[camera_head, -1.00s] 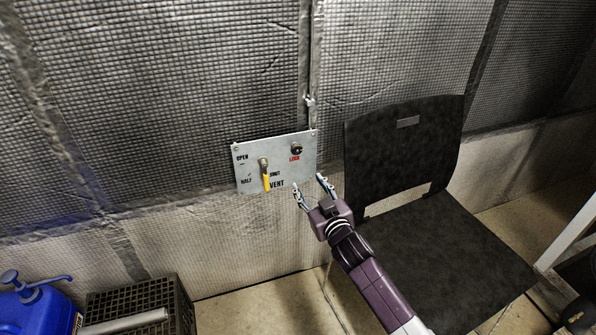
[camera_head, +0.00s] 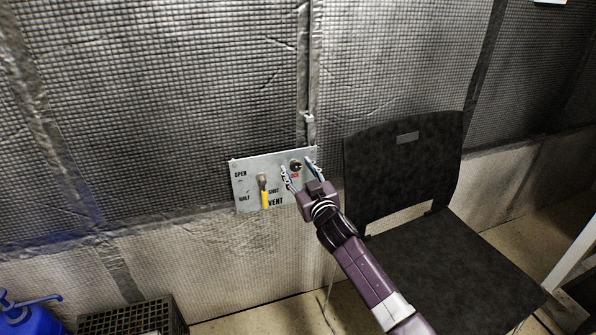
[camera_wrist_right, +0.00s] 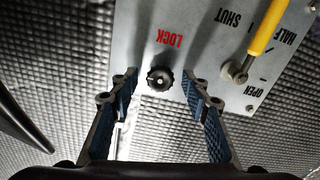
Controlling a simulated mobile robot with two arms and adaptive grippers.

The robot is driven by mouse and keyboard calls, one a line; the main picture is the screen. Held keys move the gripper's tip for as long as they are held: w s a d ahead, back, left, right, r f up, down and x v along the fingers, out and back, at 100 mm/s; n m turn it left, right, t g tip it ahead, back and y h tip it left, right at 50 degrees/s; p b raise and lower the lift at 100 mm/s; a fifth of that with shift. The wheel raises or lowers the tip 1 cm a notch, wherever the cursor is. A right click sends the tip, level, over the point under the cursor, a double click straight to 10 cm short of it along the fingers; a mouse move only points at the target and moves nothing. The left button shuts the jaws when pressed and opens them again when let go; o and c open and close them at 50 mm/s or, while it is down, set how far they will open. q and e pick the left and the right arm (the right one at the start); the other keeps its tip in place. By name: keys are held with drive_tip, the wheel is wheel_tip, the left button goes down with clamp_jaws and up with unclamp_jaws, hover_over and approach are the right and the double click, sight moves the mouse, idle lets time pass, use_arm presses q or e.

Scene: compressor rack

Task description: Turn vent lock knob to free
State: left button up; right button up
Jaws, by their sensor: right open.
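The vent lock knob (camera_head: 295,166) is a small black round knob above the red LOCK label on a grey metal panel (camera_head: 244,204) on the wall. In the right wrist view the knob (camera_wrist_right: 160,78) lies between the fingertips of my right gripper (camera_wrist_right: 158,82), with a gap on each side. My right gripper (camera_head: 298,170) is open in the head view, its fingers on either side of the knob and partly covering the label. The yellow vent lever (camera_head: 265,196) sits left of the knob and points down, near SHUT. It also shows in the wrist view (camera_wrist_right: 262,28).
A black chair (camera_head: 402,170) stands right of the panel, close to my right arm. A black crate (camera_head: 135,315) and a blue container (camera_head: 30,318) are at the lower left. The quilted wall around the panel is mostly clear.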

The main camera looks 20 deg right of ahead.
drive_tip(key=c, duration=1.2)
